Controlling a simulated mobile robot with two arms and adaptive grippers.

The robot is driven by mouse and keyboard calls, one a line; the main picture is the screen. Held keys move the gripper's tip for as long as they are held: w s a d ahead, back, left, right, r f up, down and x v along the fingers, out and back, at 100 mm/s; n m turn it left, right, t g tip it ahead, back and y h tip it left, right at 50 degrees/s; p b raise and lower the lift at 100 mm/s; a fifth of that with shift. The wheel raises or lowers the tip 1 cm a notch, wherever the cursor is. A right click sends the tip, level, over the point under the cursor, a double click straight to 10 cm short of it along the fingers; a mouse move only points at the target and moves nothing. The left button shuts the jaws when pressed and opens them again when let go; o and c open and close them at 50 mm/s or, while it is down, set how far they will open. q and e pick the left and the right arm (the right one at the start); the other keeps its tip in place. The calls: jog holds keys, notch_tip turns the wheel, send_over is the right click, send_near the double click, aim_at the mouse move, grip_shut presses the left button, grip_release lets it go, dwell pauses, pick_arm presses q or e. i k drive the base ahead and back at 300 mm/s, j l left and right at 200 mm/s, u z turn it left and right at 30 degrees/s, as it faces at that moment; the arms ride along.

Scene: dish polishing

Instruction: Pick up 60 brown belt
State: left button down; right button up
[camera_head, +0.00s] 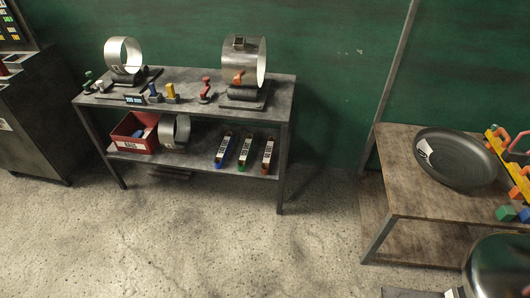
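No belt that I can make out as brown or marked 60 shows in the head view. A wide, pale grey ring (124,47) stands upright on a dark stand at the left of the workbench top. A larger grey ring (258,62) stands upright on a dark machine base at the right. Another grey ring (182,131) stands on the lower shelf beside a red bin (127,138). Any markings on the rings are too small to read. Neither of my grippers is in view.
The metal workbench (285,85) stands against a green wall, holding several small coloured handled tools. Its lower shelf holds blue (223,151), green (245,152) and orange-brown (267,154) labelled bars. A wooden table (398,190) with a dark dish (460,160) is at right. The concrete floor between is clear.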

aim_at(267, 159)
jog(key=i+j+z, duration=0.15)
jog(key=i+j, duration=0.2)
jog(key=i, duration=0.2)
jog(key=i+j+z, duration=0.15)
jog(key=i+j, duration=0.25)
jog(key=i, duration=0.1)
